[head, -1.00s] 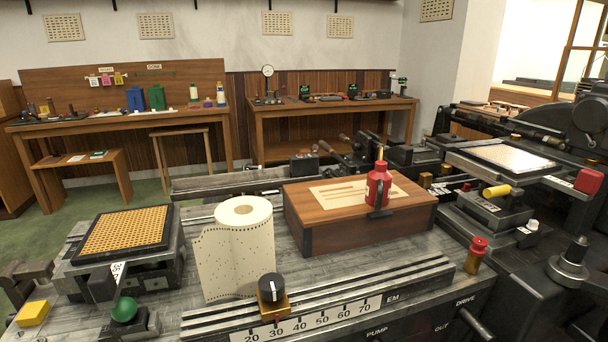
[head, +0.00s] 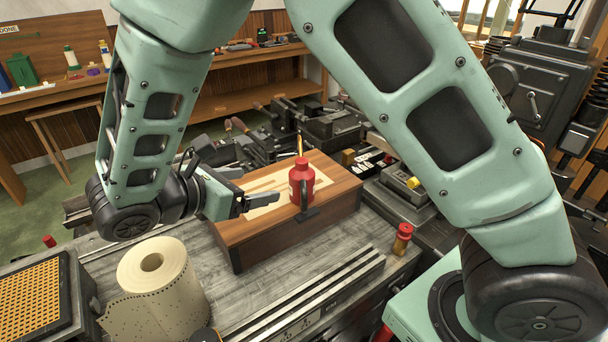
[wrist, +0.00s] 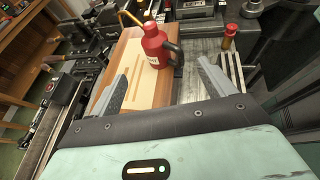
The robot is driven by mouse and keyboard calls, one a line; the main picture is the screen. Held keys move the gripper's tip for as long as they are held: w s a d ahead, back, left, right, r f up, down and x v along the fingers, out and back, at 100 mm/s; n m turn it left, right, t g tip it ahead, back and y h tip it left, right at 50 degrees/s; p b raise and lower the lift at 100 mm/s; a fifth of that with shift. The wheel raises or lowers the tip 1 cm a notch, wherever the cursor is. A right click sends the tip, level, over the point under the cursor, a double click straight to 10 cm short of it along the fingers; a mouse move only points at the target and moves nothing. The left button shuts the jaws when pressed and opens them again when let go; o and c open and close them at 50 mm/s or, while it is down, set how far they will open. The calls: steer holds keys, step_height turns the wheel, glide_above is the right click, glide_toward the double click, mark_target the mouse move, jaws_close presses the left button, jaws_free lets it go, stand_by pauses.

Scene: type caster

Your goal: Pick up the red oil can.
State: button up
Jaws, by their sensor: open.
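The red oil can (head: 302,184) stands upright on the wooden box (head: 240,240), near the middle of its top. It has a brass spout and a dark handle on its near side. My gripper (head: 262,203) is open and empty, to the left of the can and pointing toward it. In the wrist view, the can (wrist: 156,48) is ahead of my gripper (wrist: 165,85), between the lines of the two spread fingers and beyond their tips. The fingers do not touch the can.
A punched paper roll (head: 155,280) stands left of the box. A small red-topped brass piece (head: 402,238) is to the right. An orange grid plate (head: 32,298) lies at far left. Dark machinery (head: 320,125) stands close behind the box.

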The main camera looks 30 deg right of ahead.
steer(key=p, duration=0.3)
glide_toward(298, 174)
steer(key=shift+t, duration=0.3)
steer(key=x, duration=0.4)
steer(key=shift+d, duration=0.2)
steer(key=shift+p+x, duration=0.65)
steer(key=shift+x, duration=2.85)
steer(key=shift+s+f, duration=0.1)
steer(key=shift+s, duration=0.05)
steer(key=shift+c, duration=0.3)
steer(key=c, duration=1.1)
